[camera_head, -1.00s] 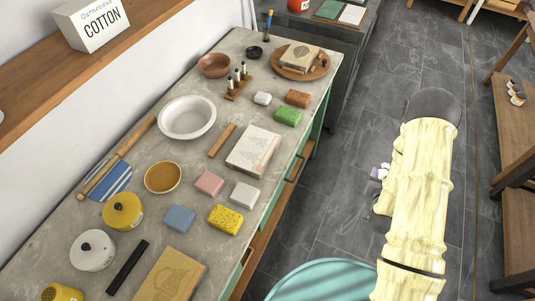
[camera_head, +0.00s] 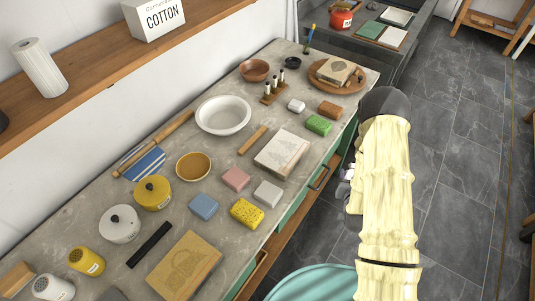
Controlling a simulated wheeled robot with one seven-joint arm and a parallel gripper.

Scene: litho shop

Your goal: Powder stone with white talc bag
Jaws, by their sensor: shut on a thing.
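A pale stone with a faint drawing (camera_head: 283,153) lies near the middle of the counter. A tan stone with a drawing (camera_head: 185,265) lies at the near end, and another (camera_head: 337,72) rests on a round wooden board. A white block or bag (camera_head: 267,193) lies beside a pink one (camera_head: 236,178) and a blue one (camera_head: 203,205); a smaller white one (camera_head: 297,105) lies farther back. My gripper (camera_head: 349,176) is mostly hidden behind my cream-sleeved arm, off the counter's right edge. It is shut on a small pale thing that I cannot identify.
The counter (camera_head: 130,195) also holds a white bowl (camera_head: 223,115), a yellow pot (camera_head: 152,192), a white pot (camera_head: 120,224), yellow and green sponges, a black bar (camera_head: 149,245) and a rolling pin. A wall shelf (camera_head: 90,70) runs along the left.

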